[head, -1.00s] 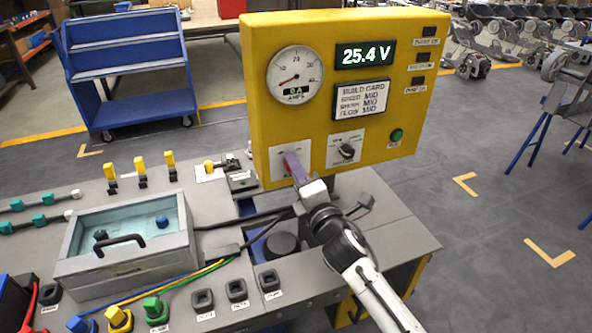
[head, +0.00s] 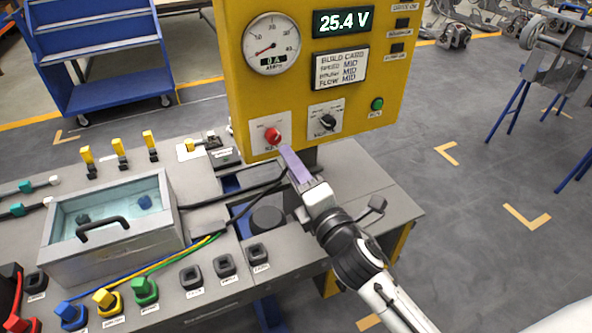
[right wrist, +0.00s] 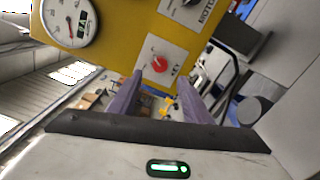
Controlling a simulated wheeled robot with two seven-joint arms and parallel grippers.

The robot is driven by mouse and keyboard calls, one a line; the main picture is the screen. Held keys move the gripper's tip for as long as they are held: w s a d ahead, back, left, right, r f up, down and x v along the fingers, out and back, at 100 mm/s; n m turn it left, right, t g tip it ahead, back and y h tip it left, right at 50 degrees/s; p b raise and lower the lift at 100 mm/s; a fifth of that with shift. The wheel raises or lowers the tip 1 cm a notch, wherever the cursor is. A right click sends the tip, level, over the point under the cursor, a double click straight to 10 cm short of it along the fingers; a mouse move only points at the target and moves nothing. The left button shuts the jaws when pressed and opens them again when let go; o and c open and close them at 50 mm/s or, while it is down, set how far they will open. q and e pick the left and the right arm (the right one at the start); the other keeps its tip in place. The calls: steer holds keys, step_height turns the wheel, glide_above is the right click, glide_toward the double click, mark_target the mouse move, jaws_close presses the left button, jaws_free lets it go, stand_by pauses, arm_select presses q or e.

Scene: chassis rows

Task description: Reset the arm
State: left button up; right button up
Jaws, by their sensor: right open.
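My right gripper (head: 289,158) is just in front of the lower left of the yellow panel (head: 236,75). Its purple fingers are apart with nothing between them, as the right wrist view shows (right wrist: 157,98). The red key switch (head: 272,136) on its white plate is uncovered, just beyond and above the fingertips. It also shows in the right wrist view (right wrist: 159,65), clear of both fingers. My left gripper is not in view.
The panel carries a round gauge (head: 271,44), a 25.4 V display (head: 341,21), a black knob (head: 327,122) and a green button (head: 377,104). A clear-lidded box (head: 112,258) and several coloured plugs occupy the bench at left.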

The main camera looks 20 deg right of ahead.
steer(key=shift+s, duration=0.6)
steer(key=s+a+f+m+g+y, duration=0.1)
steer(key=s+f+m+g, duration=0.3)
steer(key=s+f+m, duration=0.5)
steer(key=s+a+f+m+g, duration=0.1)
steer(key=s+f+m+g, duration=0.4)
steer(key=s+f+m, duration=0.5)
steer(key=s+f, duration=0.5)
steer(key=f, duration=0.5)
steer(key=shift+s+a+f+m+y, duration=0.2)
steer(key=shift+s+a+m+y, duration=0.1)
steer(key=shift+s+y, duration=0.1)
